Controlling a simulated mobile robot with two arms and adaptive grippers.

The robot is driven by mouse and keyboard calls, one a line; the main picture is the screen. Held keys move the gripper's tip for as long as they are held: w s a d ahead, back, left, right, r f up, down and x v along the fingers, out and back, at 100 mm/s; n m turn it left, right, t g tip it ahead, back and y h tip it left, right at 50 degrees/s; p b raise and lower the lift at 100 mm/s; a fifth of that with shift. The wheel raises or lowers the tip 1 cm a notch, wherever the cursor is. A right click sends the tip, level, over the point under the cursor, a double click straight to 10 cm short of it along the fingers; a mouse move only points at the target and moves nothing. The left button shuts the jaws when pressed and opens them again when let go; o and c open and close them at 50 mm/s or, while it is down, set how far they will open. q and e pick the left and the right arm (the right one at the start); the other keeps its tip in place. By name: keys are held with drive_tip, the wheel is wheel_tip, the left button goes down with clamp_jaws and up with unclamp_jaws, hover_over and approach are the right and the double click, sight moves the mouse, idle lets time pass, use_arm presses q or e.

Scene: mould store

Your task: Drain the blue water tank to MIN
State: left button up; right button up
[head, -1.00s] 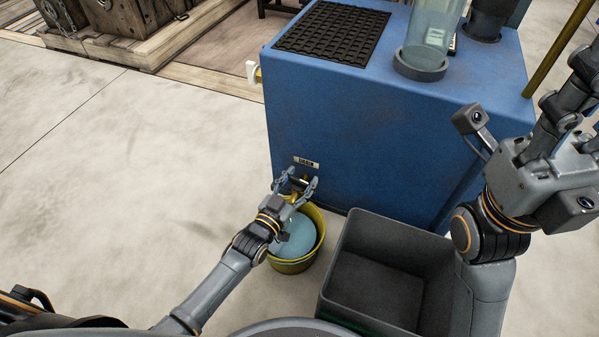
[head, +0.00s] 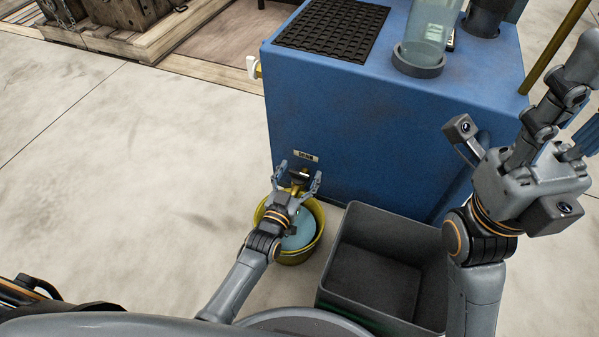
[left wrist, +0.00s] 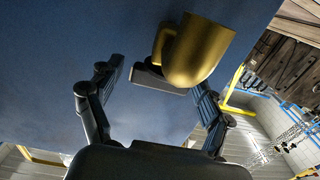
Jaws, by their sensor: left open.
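The blue water tank (head: 370,140) stands ahead, with a DRAIN label (head: 302,156) low on its front. Just below the label is a brass drain tap, mostly covered by my left gripper (head: 299,182) in the head view. In the left wrist view the brass tap spout (left wrist: 200,48) shows large, with a dark bar-like handle (left wrist: 152,78) beside it. My left gripper is open, its fingers either side of the dark handle; I cannot tell whether they touch it. My right gripper (head: 575,105) is raised at the right, away from the tank front; its fingertips do not show clearly.
A yellow bucket (head: 319,232) with light blue liquid stands on the floor below the tap. A dark grey open bin (head: 340,262) stands right of it. A clear cylinder (head: 428,30) and black grid mat (head: 335,28) are on the tank top. The floor at left is clear.

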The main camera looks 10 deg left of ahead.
use_arm(q)
drive_tip(key=s+a, duration=0.2)
drive_tip(key=s, duration=1)
drive_tip(key=shift+w, duration=0.1)
